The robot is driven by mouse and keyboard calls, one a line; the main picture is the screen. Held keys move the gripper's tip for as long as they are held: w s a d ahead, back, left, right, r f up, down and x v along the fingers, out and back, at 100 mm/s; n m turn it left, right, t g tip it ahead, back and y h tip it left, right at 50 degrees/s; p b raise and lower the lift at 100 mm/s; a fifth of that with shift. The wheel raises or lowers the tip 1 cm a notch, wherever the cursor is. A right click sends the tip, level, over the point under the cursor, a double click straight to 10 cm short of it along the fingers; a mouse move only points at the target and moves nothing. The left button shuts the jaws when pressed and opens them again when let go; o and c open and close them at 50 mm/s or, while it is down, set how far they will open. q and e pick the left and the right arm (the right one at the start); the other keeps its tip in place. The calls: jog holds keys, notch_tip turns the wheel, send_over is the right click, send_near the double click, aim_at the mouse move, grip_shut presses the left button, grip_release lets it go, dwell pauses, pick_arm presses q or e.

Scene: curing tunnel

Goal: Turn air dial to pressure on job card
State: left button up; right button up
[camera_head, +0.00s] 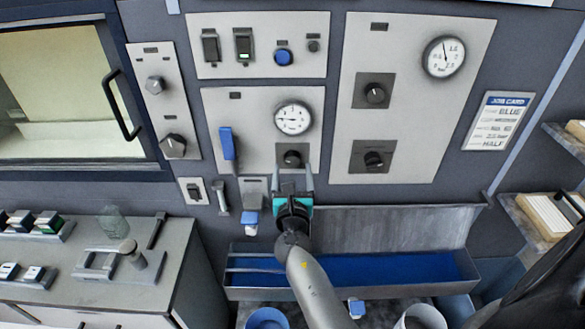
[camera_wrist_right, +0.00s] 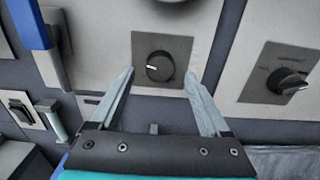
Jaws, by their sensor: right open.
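A dark round dial (camera_head: 292,157) on a grey square plate sits below a white gauge (camera_head: 293,119), whose needle points left; its scale is too small to read. In the right wrist view the dial (camera_wrist_right: 160,66) has a white pointer mark toward its left. My right gripper (camera_head: 294,170) is open and empty in front of the dial, its fingers (camera_wrist_right: 159,74) spread either side of and slightly below it. My left gripper is not in view.
A second gauge (camera_head: 444,58) and two more knobs (camera_head: 375,94) (camera_head: 374,160) are on the right panel. A blue lever (camera_head: 227,143) stands left of the dial. A trough with blue inside (camera_head: 400,268) lies below. A counter (camera_head: 140,265) is at left.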

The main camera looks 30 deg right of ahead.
jog(key=shift+x, duration=1.1)
jog(key=shift+s, duration=0.1)
jog(key=shift+c, duration=0.2)
grip_shut()
